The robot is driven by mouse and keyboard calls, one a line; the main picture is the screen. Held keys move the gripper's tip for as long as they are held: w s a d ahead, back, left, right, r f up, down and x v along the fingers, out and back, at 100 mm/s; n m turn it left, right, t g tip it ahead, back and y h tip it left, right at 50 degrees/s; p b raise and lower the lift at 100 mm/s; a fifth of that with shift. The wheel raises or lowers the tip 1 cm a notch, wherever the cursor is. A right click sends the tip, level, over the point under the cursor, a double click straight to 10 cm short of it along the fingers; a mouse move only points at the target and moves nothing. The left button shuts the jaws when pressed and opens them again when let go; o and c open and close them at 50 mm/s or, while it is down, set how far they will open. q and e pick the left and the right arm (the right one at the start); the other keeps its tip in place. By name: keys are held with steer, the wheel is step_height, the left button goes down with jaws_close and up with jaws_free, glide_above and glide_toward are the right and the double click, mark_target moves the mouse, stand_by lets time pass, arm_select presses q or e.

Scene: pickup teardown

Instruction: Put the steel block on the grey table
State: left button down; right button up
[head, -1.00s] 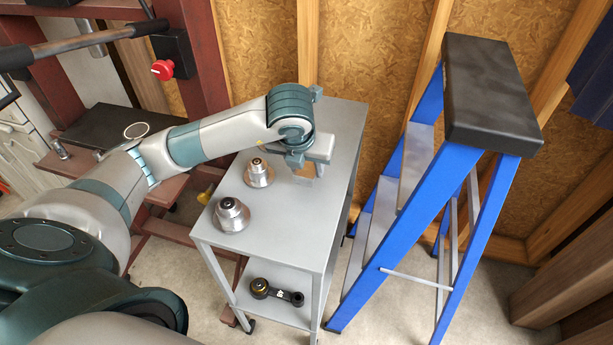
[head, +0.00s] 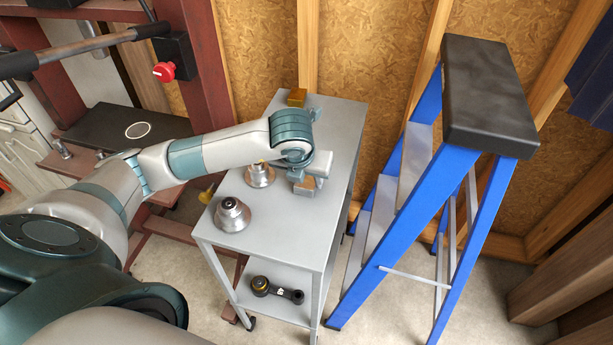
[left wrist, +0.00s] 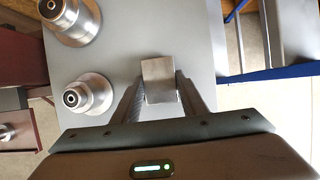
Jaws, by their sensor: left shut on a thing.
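The grey table (head: 290,225) stands in the middle of the head view; its top also shows in the left wrist view (left wrist: 220,50). My left gripper (head: 307,184) is over the right side of the tabletop. In the left wrist view its two fingers (left wrist: 159,92) are shut on the steel block (left wrist: 160,70), one on each side. The block also shows, partly hidden, under the gripper in the head view (head: 306,189). I cannot tell whether its underside touches the tabletop. My right gripper is not in view.
Two round metal parts stand left of the gripper, one in front (head: 231,216) and one behind (head: 260,175). A brass-coloured block (head: 297,97) sits at the table's far end. A black part (head: 277,290) lies on the lower shelf. A blue stepladder (head: 415,210) stands to the right.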

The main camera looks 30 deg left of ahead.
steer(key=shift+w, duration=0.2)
arm_select(q)
steer(key=c, duration=1.3)
jaws_free()
steer(key=shift+o, duration=1.1)
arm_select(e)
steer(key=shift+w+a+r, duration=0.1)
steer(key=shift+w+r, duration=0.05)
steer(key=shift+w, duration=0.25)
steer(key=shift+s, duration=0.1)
